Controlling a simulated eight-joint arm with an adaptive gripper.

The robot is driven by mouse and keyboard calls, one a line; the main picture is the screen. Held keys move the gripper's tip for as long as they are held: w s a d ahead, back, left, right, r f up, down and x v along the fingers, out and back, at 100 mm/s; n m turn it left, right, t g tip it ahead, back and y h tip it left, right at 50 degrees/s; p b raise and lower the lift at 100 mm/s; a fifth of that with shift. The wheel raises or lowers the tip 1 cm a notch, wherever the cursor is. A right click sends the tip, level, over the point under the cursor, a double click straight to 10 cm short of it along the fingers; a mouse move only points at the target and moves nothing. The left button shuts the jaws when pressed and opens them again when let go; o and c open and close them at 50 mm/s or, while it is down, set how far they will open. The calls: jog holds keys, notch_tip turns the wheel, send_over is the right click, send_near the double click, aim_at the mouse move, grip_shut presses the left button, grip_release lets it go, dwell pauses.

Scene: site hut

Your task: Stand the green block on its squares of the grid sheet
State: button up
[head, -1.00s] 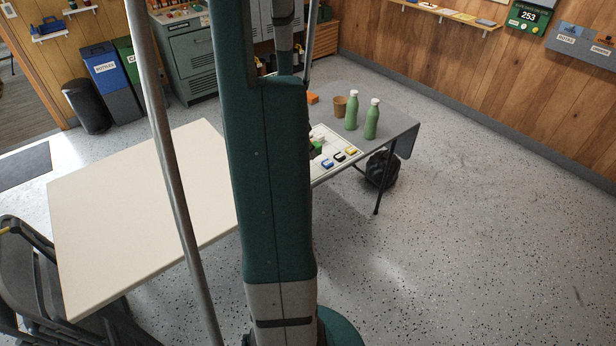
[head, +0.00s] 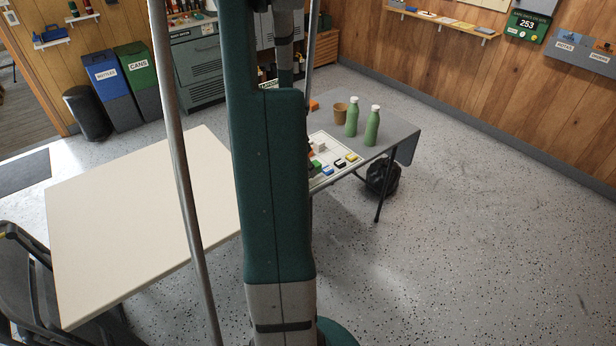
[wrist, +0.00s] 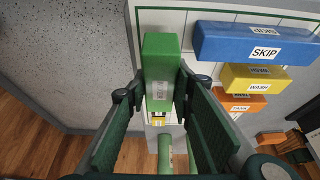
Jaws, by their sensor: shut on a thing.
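The green block (wrist: 160,60) is long and has a small label on its side. In the wrist view my gripper (wrist: 161,88) is shut on it, one finger on each side. The block's far end overlaps the white grid sheet (wrist: 180,17), whose green lines show beyond it. I cannot tell whether the block touches the sheet. In the head view the sheet (head: 322,184) lies on the far grey table, and a bit of green (head: 316,165) shows beside my arm. My arm hides the gripper there.
Right of the green block are a blue SKIP block (wrist: 255,43), a yellow WASH block (wrist: 250,78) and an orange block (wrist: 240,103). A brown cup (head: 340,113) and two green bottles (head: 352,118) (head: 372,126) stand behind the sheet. A bare cream table (head: 130,220) is at left.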

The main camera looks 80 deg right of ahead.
jog(key=shift+f+b, duration=0.5)
jog(key=shift+f, duration=1.35)
jog(key=shift+f, duration=0.15)
jog(key=o, duration=0.5)
jog(key=shift+o, duration=0.8)
jog(key=shift+r, duration=0.2)
jog(key=shift+p+v, duration=1.35)
jog(key=shift+v, duration=4.6)
jog(key=shift+w, duration=0.1)
